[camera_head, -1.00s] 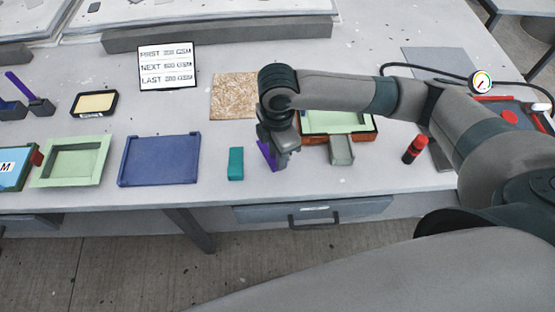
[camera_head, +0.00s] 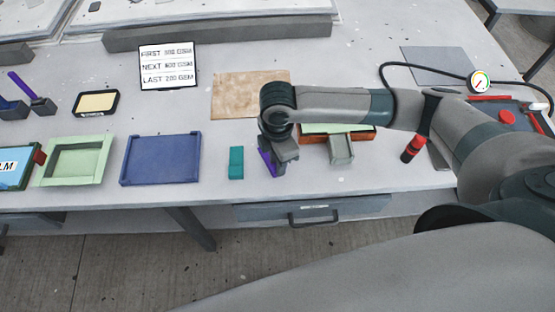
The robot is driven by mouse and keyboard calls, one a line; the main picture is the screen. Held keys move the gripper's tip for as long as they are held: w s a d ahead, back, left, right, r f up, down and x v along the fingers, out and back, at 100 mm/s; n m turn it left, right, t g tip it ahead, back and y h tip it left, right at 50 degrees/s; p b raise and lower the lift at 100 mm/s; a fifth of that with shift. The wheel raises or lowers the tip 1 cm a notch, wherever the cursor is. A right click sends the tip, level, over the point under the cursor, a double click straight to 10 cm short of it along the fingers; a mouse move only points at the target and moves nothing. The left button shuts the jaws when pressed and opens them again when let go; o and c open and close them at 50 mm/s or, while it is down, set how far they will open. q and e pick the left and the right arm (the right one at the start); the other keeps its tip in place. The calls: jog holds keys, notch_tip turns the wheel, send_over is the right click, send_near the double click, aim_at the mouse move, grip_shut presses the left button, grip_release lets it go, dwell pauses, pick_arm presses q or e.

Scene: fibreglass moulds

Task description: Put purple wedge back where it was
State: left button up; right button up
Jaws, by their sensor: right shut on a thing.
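The purple wedge (camera_head: 265,157) is at the right gripper's fingers, near the front edge of the table, just right of the teal block (camera_head: 236,162). My right gripper (camera_head: 270,168) points down and is shut on the purple wedge, which it partly hides. I cannot tell whether the wedge touches the table top. My left gripper does not show.
A blue tray (camera_head: 160,160) and a green frame mould (camera_head: 75,162) lie to the left. A brown board (camera_head: 240,95) lies behind. The table front edge is close.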

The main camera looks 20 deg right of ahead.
jog(key=shift+f, duration=0.1)
jog(key=o, duration=1.1)
jog(key=shift+c, duration=0.2)
notch_tip(320, 180, up, 12)
jog(key=b, duration=0.2)
jog(key=shift+s, duration=0.1)
dwell(0.4)
